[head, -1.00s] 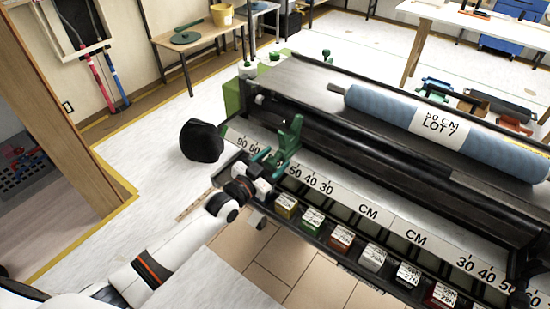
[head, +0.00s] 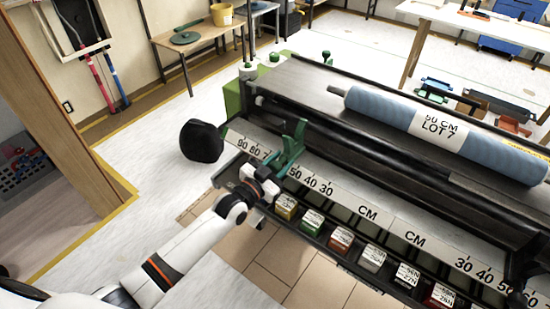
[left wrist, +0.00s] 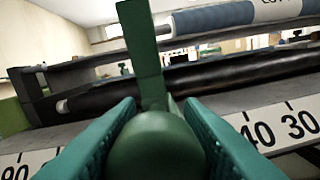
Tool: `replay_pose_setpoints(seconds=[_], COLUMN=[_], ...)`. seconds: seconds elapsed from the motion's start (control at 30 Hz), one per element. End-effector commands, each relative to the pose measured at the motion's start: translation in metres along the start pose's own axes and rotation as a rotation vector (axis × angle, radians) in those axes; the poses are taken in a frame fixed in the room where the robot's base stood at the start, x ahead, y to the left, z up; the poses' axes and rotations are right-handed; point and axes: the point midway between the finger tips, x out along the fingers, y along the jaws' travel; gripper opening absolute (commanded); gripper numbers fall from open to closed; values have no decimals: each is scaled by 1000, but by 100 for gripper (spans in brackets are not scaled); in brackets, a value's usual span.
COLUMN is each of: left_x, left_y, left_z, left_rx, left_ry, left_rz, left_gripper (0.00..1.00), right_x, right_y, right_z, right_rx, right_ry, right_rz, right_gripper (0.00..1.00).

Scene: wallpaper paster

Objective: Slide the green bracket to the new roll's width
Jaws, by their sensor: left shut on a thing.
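The green bracket (head: 293,143) stands upright on the white centimetre scale (head: 368,216) at the machine's front. It sits just left of the 50 mark in the head view and hides the marks beside it. My left gripper (head: 272,168) is shut on the bracket's round green knob (left wrist: 155,147), which shows between the fingers in the left wrist view. The bracket's upright arm (left wrist: 141,45) rises behind the knob there. The blue roll (head: 385,108), labelled "50 CM LOT 7", lies on top of the machine. My right gripper is not in view.
Several small labelled weight blocks (head: 341,241) sit in a tray below the scale. A black rounded part (head: 202,142) is at the machine's left end. A dark roller (left wrist: 220,80) runs behind the bracket. The scale right of the bracket is clear.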

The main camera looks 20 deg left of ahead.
Motion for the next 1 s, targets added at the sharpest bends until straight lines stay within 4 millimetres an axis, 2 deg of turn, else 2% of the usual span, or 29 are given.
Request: replay_pose_setpoints(seconds=[0.03,0.1,0.2,0.5,0.53,0.6,0.63,0.87,1.0], left_x=[0,1,1,1,1,1,1,1,-6], left_y=[-12,-23,-32,-33,-33,-33,-33,-32,-32], left_z=[6,8,8,6,6,6,6,6,5], left_rx=[-8,-8,-4,0,0,0,0,-1,-1], left_ry=[0,0,0,0,0,0,0,0,2], left_rz=[-3,-3,-3,-2,-2,-2,-2,-2,-2], left_gripper=[0,0,0,0,39,50,54,54,54], right_x=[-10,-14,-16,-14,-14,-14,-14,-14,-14], right_y=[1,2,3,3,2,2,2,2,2], right_z=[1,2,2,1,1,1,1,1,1], right_rx=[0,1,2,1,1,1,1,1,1], right_ry=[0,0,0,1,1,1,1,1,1], right_rz=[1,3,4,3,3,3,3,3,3], right_gripper=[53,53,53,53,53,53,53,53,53])
